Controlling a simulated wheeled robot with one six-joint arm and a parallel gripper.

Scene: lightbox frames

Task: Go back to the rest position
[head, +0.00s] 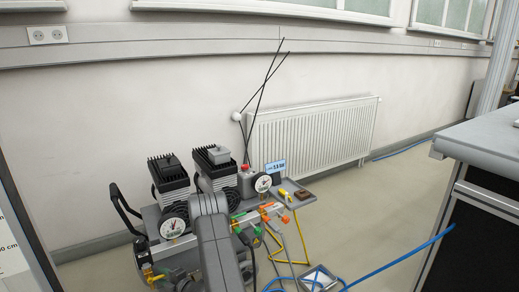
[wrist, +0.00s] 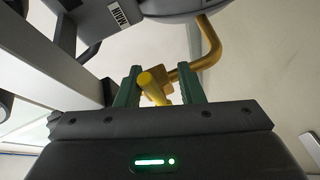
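In the wrist view my gripper (wrist: 160,85) has two green fingers standing well apart, with gaps showing between them. A yellow valve lever (wrist: 152,82) shows between the fingers; I cannot tell whether it lies between them in depth or beyond them. A yellow pipe (wrist: 208,45) bends up behind the right finger to a grey body with a "MAIN" label (wrist: 119,14). In the head view my grey arm reaches down in front of a compressor (head: 180,190); my gripper is hidden there.
The compressor carries gauges (head: 173,228), a black handle (head: 122,212) and orange and green fittings. A small grey shelf (head: 296,201) holds small items. Hoses and a blue cable (head: 400,260) run nearby. A bench (head: 480,150) stands right, a radiator (head: 312,132) behind. Floor between is partly free.

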